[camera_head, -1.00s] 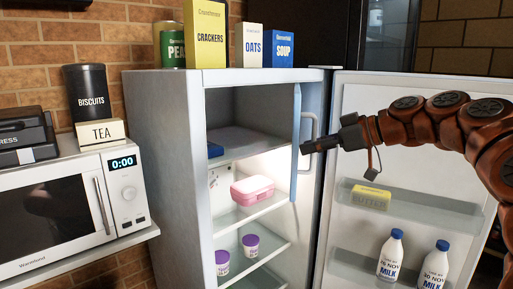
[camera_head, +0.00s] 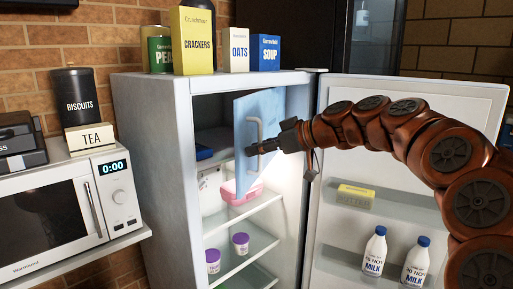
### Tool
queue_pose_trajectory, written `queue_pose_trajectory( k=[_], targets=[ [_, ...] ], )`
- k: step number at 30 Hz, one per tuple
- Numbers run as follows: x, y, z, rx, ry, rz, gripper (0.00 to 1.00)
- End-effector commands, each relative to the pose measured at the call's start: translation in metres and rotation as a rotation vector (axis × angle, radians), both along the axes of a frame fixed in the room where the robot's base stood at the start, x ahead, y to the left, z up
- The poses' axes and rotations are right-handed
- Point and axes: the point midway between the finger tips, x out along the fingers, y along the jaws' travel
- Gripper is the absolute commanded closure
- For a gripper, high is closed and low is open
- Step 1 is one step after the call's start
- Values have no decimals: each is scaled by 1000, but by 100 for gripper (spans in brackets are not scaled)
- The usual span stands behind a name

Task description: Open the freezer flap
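The freezer flap (camera_head: 243,170) is a pale blue panel in the upper part of the open fridge. It stands partly open, hinged at its right side, with its near left edge out in front of the compartment. A grey bar handle (camera_head: 258,128) is on its face. My gripper (camera_head: 251,151) comes from the right with its tips at the lower part of the handle. Its fingers are dark and seen from the side, so their gap and any grip on the handle are unclear. Left of the flap, the compartment (camera_head: 211,140) shows a dark blue item (camera_head: 204,152).
The fridge door (camera_head: 325,160) stands wide open at right, holding butter (camera_head: 356,190) and milk bottles (camera_head: 374,250). A pink box (camera_head: 235,193) and purple-lidded tubs (camera_head: 240,244) sit on shelves below. Food packages (camera_head: 195,45) stand on top. A microwave (camera_head: 50,220) is at left.

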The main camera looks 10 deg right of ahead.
Motion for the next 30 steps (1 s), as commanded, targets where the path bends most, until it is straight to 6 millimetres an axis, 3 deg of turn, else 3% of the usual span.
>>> queue_pose_trajectory(
  k=[2,9,20,30],
  targets=[
    [0,0,0,0,0,0,77],
    [0,1,13,1,1,2,100],
    [0,0,70,2,-3,0,100],
    [0,-1,93,4,-7,-3,100]
  ],
)
